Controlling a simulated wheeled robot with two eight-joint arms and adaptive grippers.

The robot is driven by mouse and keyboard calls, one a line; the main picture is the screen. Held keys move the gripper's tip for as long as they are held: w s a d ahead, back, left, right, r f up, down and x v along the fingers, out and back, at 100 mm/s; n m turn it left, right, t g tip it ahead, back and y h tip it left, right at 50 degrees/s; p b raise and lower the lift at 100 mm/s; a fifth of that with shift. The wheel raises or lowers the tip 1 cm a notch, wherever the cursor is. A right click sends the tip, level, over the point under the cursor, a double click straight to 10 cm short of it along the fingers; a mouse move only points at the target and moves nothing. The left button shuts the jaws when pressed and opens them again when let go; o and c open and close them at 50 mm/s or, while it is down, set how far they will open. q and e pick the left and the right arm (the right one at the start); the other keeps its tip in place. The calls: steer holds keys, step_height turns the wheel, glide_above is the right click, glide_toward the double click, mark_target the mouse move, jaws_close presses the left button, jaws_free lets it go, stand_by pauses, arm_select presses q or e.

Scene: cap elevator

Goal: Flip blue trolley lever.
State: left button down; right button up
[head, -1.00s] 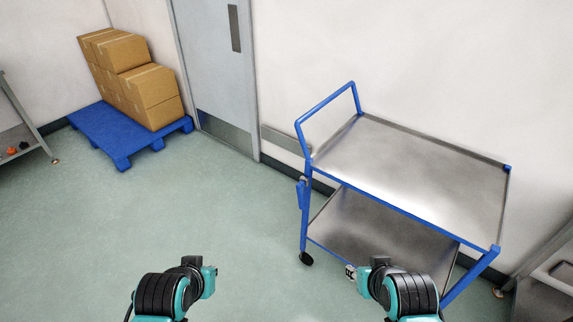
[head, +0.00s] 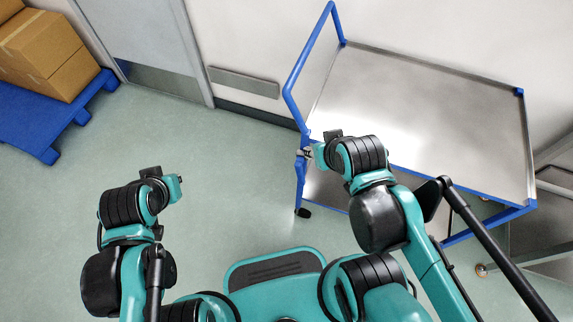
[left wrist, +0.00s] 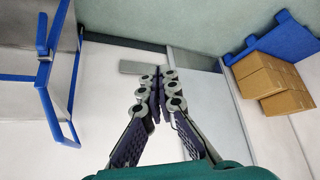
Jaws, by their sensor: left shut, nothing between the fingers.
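The trolley has blue tube rails and two metal shelves; its top shelf (head: 430,110) fills the right of the head view. Its blue lever (head: 300,167) appears to be the short paddle on the near-left corner post, and it also shows upright in the left wrist view (left wrist: 42,33). My right gripper (head: 306,153) is at that corner, very close to the lever's top; contact and finger opening are too small to tell. My left gripper (left wrist: 160,76) is shut and empty, over open floor left of the trolley.
A blue pallet (head: 45,125) with cardboard boxes (head: 45,60) stands at the far left. A grey door (head: 140,40) and a wall are behind. A metal piece of furniture (head: 550,220) is at the right edge. The floor between pallet and trolley is clear.

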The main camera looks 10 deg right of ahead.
steer(key=shift+s, duration=0.15)
steer(key=shift+o, duration=0.7)
arm_select(q)
steer(key=w+d+f+n+g+h+p, duration=0.1)
steer(key=w+d+f+n+g, duration=0.15)
steer(key=w+d, duration=0.35)
steer(key=w+d+f+n+g+h+p, duration=0.1)
steer(key=w+d+n+g+h, duration=0.1)
steer(key=w+d+n, duration=0.3)
steer(key=w+d+f+n+g+p, duration=0.1)
steer(key=d+f+n+g, duration=0.1)
steer(key=d+f, duration=0.4)
steer(key=w+d+f+n+g+h+p, duration=0.1)
steer(key=w+d+f+g, duration=0.1)
steer(key=d+f, duration=0.5)
step_height(320, 180, down, 5)
steer(key=shift+w+d+r+n+g, duration=0.15)
steer(key=shift+d+n+g, duration=0.2)
steer(key=shift+g, duration=0.2)
arm_select(e)
step_height(320, 180, up, 4)
